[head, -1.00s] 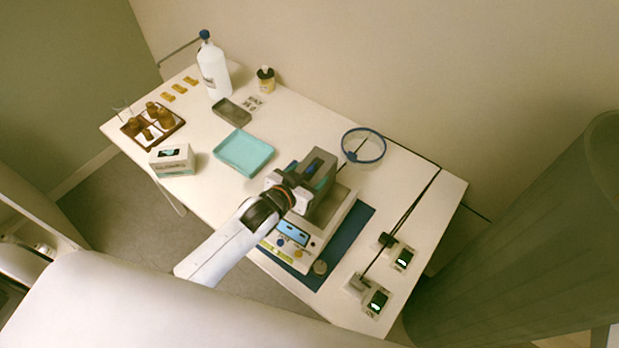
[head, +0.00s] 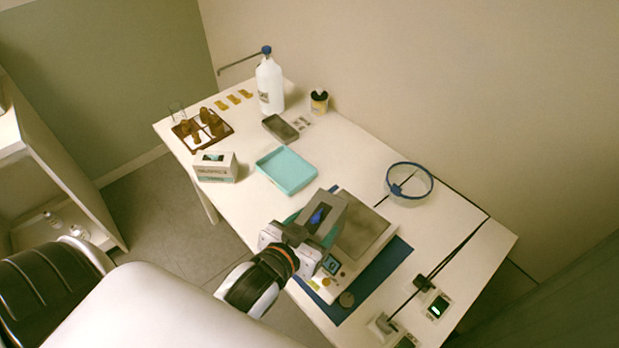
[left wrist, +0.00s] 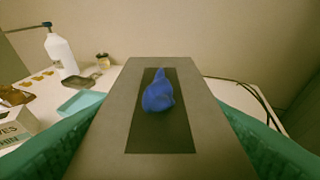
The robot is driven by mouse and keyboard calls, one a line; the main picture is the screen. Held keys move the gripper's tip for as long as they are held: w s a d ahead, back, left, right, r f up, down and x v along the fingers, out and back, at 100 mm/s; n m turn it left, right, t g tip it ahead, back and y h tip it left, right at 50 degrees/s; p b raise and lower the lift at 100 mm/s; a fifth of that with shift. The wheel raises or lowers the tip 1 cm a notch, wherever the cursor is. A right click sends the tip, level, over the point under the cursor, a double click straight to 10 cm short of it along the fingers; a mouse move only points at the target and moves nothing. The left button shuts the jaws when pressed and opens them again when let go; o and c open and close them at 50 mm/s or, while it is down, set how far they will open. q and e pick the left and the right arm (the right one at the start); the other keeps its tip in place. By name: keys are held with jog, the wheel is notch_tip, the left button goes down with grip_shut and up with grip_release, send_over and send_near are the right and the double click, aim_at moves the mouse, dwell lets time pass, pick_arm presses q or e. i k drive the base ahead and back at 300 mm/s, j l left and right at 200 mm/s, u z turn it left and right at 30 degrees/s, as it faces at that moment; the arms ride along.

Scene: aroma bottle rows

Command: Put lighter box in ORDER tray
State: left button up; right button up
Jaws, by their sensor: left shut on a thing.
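My left gripper (head: 303,232) is shut on a grey box (head: 325,214) with a dark top opening and something blue in it. The box also fills the middle of the left wrist view (left wrist: 120,115), between my green finger pads. In the head view it appears beside the bare pan of the scale (head: 362,236), on its tray side. A white box (head: 215,172) with printing stands at the table's left front edge. A teal tray (head: 287,170) lies empty between the white box and the scale; I cannot read a label on it. My right gripper is out of view.
Behind the teal tray lie a small dark tray (head: 280,128), a white bottle (head: 270,85) and a small dark jar (head: 319,102). A brown rack of bottles (head: 203,131) is at far left. A blue-rimmed round dish (head: 409,181) and cabled devices (head: 436,305) are right.

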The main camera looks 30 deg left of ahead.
aim_at(286, 172)
jog(key=z, duration=0.35)
jog(key=j+z, duration=0.15)
jog(key=z, duration=0.55)
jog(key=k+j+z, duration=0.1)
jog(key=j+z, duration=0.15)
jog(key=j, duration=0.2)
jog(key=k+j+z, duration=0.25)
jog(key=j, duration=0.2)
jog(key=k+j+z, duration=0.1)
jog(key=j+z, duration=0.15)
jog(key=j, duration=0.2)
jog(key=k+j+z, duration=0.25)
jog(key=j, duration=0.15)
jog(key=k+j+z, duration=0.3)
jog(key=k+j, duration=0.55)
jog(key=j, duration=0.15)
jog(key=k+j, duration=0.55)
jog(key=j, duration=0.15)
